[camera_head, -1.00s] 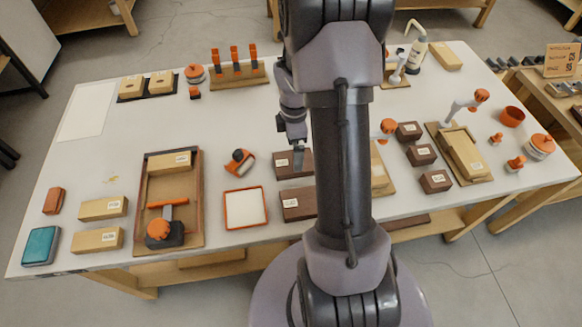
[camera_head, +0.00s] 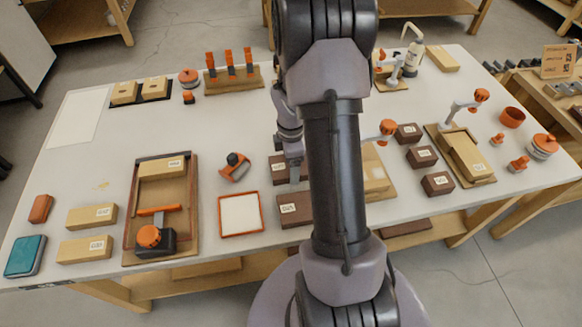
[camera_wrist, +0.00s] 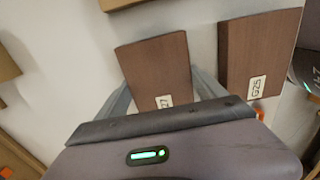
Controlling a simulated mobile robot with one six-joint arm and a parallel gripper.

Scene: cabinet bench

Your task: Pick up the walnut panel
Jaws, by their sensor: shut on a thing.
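A dark brown walnut panel (camera_wrist: 155,68) with a white label ending in 27 lies between my gripper's fingers in the wrist view. My gripper (camera_wrist: 163,100) is shut on it, with one grey finger along each side. In the head view the gripper (camera_head: 294,172) is at this panel (camera_head: 278,170), and my arm hides its right part. I cannot tell whether the panel is clear of the table. A second walnut panel, labelled G25 (camera_wrist: 258,50), lies just to the right in the wrist view. It shows nearer the front edge in the head view (camera_head: 295,210).
A white orange-rimmed tray (camera_head: 240,214) and an orange-black tool (camera_head: 235,167) lie left of the panels. Several small walnut blocks (camera_head: 422,157) stand to the right, beside a light board (camera_head: 377,178).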

